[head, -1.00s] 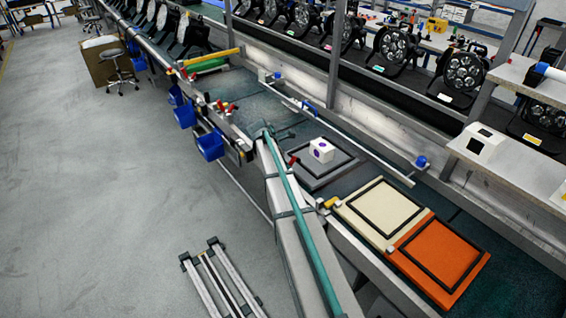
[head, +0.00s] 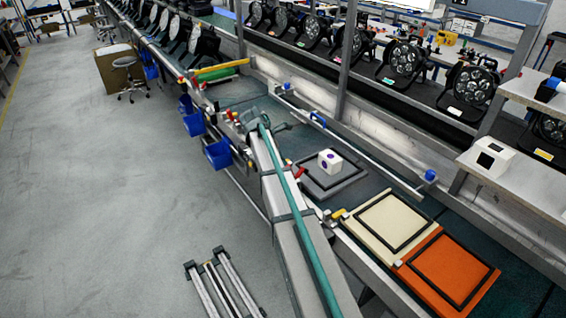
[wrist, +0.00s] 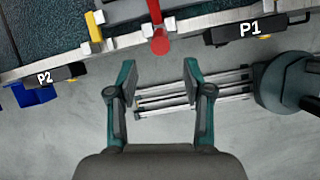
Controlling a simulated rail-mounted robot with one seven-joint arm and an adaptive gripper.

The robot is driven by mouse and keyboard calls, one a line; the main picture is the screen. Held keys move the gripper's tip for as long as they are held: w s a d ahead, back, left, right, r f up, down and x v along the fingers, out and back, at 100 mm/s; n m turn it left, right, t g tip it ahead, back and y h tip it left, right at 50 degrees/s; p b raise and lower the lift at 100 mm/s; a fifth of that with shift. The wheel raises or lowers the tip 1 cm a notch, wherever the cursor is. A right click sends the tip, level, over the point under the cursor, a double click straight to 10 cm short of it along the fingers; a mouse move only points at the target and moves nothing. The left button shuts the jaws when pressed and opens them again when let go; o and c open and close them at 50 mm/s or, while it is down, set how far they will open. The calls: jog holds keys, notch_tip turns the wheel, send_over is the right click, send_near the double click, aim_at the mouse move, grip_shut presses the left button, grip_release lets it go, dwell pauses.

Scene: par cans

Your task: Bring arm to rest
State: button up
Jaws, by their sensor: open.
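My gripper (wrist: 160,80) shows in the wrist view with its two teal fingers apart and nothing between them. It points down over grey floor, beside the front edge of the bench. A red round knob (wrist: 160,45) lies just above the gap between the fingertips in the picture. In the head view my long teal and grey arm reaches from the bottom edge up to the bench front; the fingers cannot be made out clearly there.
On the bench are a white cube (head: 329,161) on a dark framed pad, a cream pad (head: 366,211) and an orange pad (head: 470,290). Blue bins (head: 218,154) hang off its front. Black tags P1 (wrist: 250,29) and P2 (wrist: 45,78) mark the edge.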

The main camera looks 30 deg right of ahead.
jog(key=shift+a+r, duration=0.1)
jog(key=shift+r, duration=0.1)
dwell(0.4)
jog(key=s+a+f+m+g+y, duration=0.1)
jog(key=s+a+f+m, duration=0.4)
jog(key=s+f, duration=0.4)
jog(key=s+a+f+m+y, duration=0.2)
jog(key=s+a+f+m, duration=0.4)
jog(key=f, duration=0.4)
jog(key=s+a+f+m+g+y, duration=0.1)
jog(key=s+a+f+m, duration=0.3)
jog(key=s+f, duration=0.55)
jog(key=s+a+f+g, duration=0.1)
jog(key=s+f, duration=0.3)
jog(key=s, duration=0.7)
jog(key=s+a+f+m+g+y+b, duration=0.1)
jog(key=s+a+f, duration=0.3)
jog(key=s, duration=0.7)
jog(key=s+a+f+m+g+b, duration=0.1)
jog(key=s+a+f+g, duration=0.2)
jog(key=s, duration=0.7)
notch_tip(320, 180, down, 3)
jog(key=shift+s+r, duration=0.2)
jog(key=shift+s, duration=0.2)
